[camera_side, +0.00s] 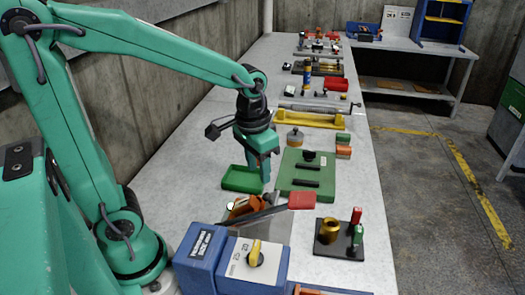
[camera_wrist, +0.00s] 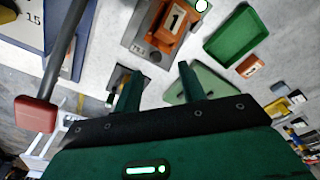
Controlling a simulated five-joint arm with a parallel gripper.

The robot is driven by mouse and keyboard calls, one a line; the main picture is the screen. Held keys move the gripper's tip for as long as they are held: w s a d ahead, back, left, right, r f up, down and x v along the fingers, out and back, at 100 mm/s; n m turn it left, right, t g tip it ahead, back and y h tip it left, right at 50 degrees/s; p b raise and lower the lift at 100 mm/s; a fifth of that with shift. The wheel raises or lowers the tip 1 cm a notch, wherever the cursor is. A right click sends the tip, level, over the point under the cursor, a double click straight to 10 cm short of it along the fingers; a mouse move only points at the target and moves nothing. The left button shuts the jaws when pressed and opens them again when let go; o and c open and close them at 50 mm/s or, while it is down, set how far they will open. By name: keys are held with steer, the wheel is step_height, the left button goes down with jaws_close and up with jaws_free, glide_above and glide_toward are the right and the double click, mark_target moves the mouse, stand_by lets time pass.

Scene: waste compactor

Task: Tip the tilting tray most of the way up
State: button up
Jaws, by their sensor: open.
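A shallow green tray (camera_side: 243,179) lies flat on the bench, left of my gripper; it also shows upper right in the wrist view (camera_wrist: 237,36). An orange piece marked "1" (camera_wrist: 176,27) sits on a grey base (camera_wrist: 147,53); in the side view the orange piece (camera_side: 241,207) is partly hidden behind a lever. I cannot tell for certain which of these is the tilting tray. My gripper (camera_side: 265,179) points down above the bench, beside the green tray. In the wrist view its two fingers (camera_wrist: 160,68) are apart with nothing between them.
A grey lever with a red handle (camera_side: 301,201) slants up near a blue box with a yellow knob (camera_side: 255,254). A green plate with black bars (camera_side: 308,187) lies to the right. A black base with a brass cup (camera_side: 329,231) stands at front right.

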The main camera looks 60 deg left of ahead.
mark_target(266, 195)
steer(key=m, duration=0.4)
steer(key=shift+w+d+r, duration=0.15)
steer(key=shift+w+d, duration=0.05)
steer(key=shift+w, duration=0.2)
steer(key=m, duration=0.3)
steer(key=m+g, duration=0.1)
steer(key=m, duration=0.1)
steer(key=shift+w+d+r, duration=0.1)
steer(key=shift+w+d, duration=0.15)
steer(key=shift+w, duration=0.15)
steer(key=shift+f, duration=3.9)
jaws_close()
steer(key=c, duration=0.9)
jaws_free()
